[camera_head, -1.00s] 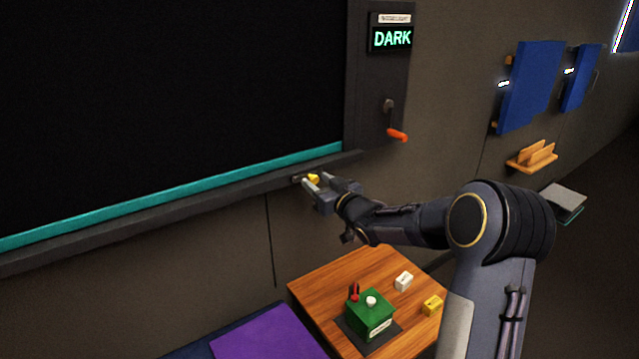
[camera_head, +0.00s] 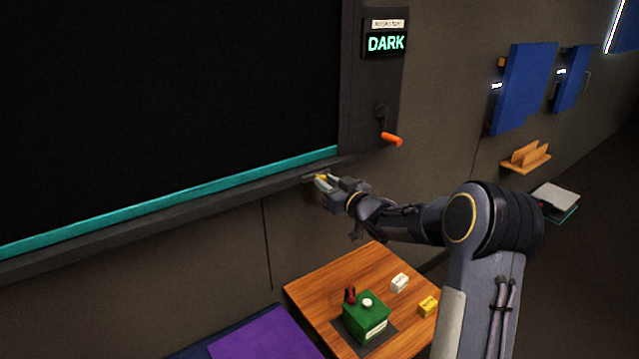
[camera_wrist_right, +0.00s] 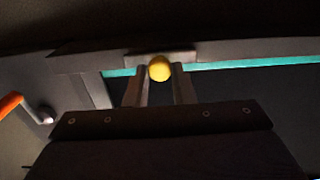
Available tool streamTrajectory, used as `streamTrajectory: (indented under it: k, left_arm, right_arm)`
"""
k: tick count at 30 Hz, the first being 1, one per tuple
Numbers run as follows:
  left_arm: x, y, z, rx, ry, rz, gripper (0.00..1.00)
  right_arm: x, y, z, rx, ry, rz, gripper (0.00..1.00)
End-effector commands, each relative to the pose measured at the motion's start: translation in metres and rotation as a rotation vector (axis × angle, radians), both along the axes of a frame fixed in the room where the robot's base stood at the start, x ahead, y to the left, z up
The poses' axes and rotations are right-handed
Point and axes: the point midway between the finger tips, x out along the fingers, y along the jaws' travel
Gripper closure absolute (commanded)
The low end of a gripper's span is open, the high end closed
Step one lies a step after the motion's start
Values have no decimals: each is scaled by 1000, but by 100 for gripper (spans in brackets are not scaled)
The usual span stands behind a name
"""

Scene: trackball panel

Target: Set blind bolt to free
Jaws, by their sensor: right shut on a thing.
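The blind bolt's yellow knob (camera_head: 321,177) sits on the dark ledge under the black blind (camera_head: 170,110). It also shows as a round yellow knob in the right wrist view (camera_wrist_right: 160,69), between the two fingertips. My right gripper (camera_head: 328,182) is shut on this knob, and its fingers hide part of it in the head view. A dark mounting plate (camera_wrist_right: 150,55) shows behind the knob. The teal bottom bar (camera_head: 190,193) of the blind lies just above the ledge. My left gripper is not in view.
An orange-handled crank (camera_head: 392,139) hangs right of the blind, below a display (camera_head: 386,43) reading DARK.

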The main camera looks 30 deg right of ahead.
Motion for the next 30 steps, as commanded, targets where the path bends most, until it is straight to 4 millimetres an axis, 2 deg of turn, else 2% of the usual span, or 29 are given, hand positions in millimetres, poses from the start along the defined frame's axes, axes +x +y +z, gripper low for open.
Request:
streamTrajectory:
  k: [7,8,12,22,26,30]
  left_arm:
    - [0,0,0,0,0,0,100]
    - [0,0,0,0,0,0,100]
    - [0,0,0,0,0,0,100]
    - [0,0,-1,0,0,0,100]
    - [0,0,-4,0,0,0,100]
    - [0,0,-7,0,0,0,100]
  right_arm:
    - [0,-5,1,-1,-1,-10,100]
    - [0,-5,1,-1,-1,-10,75]
    - [0,-5,1,-1,-1,-10,57]
    - [-4,-4,0,-1,0,-7,56]
    - [-20,-8,0,-2,-1,-9,56]
    - [-45,-11,0,-1,-1,-11,56]
